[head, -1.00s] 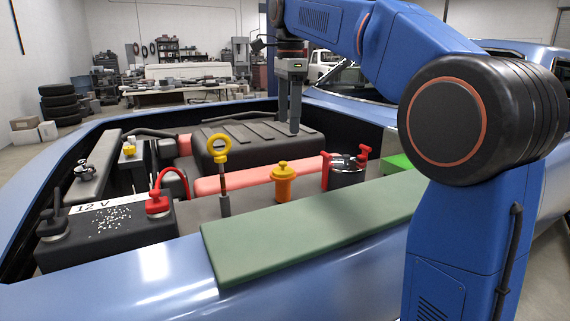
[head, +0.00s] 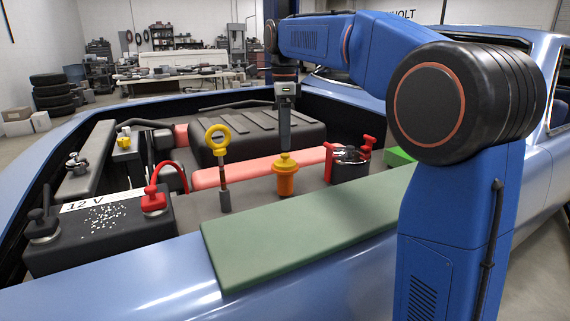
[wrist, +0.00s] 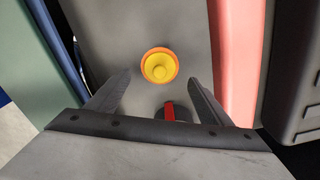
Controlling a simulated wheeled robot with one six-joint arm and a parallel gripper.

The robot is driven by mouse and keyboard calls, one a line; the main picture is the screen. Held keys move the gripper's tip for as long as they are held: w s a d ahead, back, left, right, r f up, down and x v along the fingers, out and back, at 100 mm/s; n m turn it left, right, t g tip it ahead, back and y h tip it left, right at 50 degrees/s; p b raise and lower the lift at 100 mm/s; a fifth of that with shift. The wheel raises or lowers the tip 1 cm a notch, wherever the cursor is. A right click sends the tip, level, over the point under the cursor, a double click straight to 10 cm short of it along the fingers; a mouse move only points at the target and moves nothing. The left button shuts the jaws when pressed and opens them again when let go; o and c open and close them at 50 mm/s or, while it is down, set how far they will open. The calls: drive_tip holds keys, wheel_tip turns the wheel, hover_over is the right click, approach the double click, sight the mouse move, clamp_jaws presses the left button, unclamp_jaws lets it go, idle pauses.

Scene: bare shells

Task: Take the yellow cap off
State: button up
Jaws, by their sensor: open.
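The yellow cap (head: 286,160) sits on top of an orange bottle-shaped filler (head: 286,183) in the engine bay. In the wrist view the yellow cap (wrist: 159,67) is seen from above, with an orange ring around it. My gripper (head: 285,146) hangs pointing down, and in the head view its tips are close to the top of the cap; the exact gap cannot be told. In the wrist view the gripper's two fingers (wrist: 158,85) are spread apart with nothing between them, and the cap lies just beyond their tips.
A yellow-ringed dipstick (head: 219,150) stands left of the filler. A dark canister with red parts (head: 347,163) stands right. The black battery (head: 105,225) with red and dark terminals is far left. A green mat (head: 300,240) lies on the near fender; a pink bar (head: 225,176) runs behind.

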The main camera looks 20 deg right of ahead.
sight(285, 154)
drive_tip(key=shift+d+f, duration=0.15)
drive_tip(key=shift+f, duration=3.3)
drive_tip(key=c, duration=1.1)
